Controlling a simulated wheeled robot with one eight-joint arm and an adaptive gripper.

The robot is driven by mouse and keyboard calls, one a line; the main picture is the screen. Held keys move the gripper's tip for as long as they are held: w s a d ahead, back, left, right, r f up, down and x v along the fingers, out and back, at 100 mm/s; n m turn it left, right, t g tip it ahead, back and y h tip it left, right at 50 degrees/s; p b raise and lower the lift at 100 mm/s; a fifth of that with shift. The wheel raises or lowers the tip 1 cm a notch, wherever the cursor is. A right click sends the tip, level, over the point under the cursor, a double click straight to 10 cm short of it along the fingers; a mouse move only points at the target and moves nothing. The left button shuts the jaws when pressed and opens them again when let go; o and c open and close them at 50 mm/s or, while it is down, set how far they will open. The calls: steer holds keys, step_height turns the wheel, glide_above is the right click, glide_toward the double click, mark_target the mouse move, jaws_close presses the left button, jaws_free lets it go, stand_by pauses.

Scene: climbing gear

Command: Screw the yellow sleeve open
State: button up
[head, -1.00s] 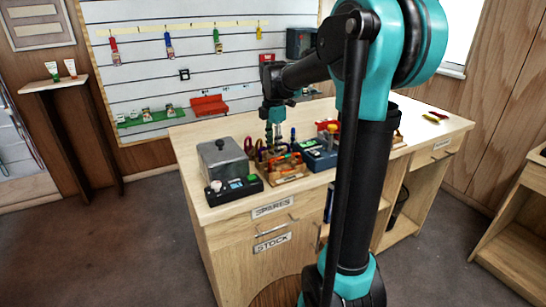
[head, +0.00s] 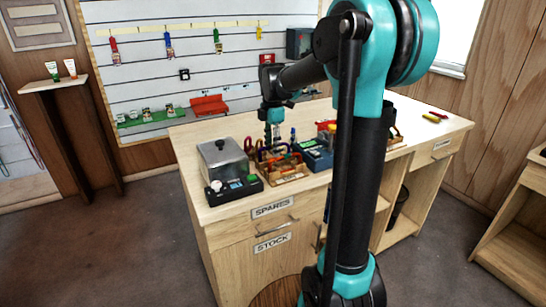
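My gripper (head: 271,131) points down over the worktop, at the back of a small wooden rack (head: 289,181) holding several coloured loops that look like carabiners. Red, orange and blue ones show there, close below and in front of the fingers. I cannot pick out a yellow sleeve on any of them at this size. The fingers are small and partly merged with the things behind and below, so I cannot tell whether they are open or shut, or touching anything.
A grey lidded box (head: 223,161) and a dark device with buttons (head: 234,187) stand left of the rack. A blue box (head: 316,156) stands to its right. My own arm hides part of the worktop (head: 440,125), whose right side is mostly clear.

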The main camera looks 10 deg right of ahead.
steer(key=shift+w+a, duration=0.1)
steer(key=shift+w, duration=0.2)
steer(key=shift+r, duration=1.4)
steer(key=shift+s+d, duration=0.25)
steer(key=shift+s, duration=0.5)
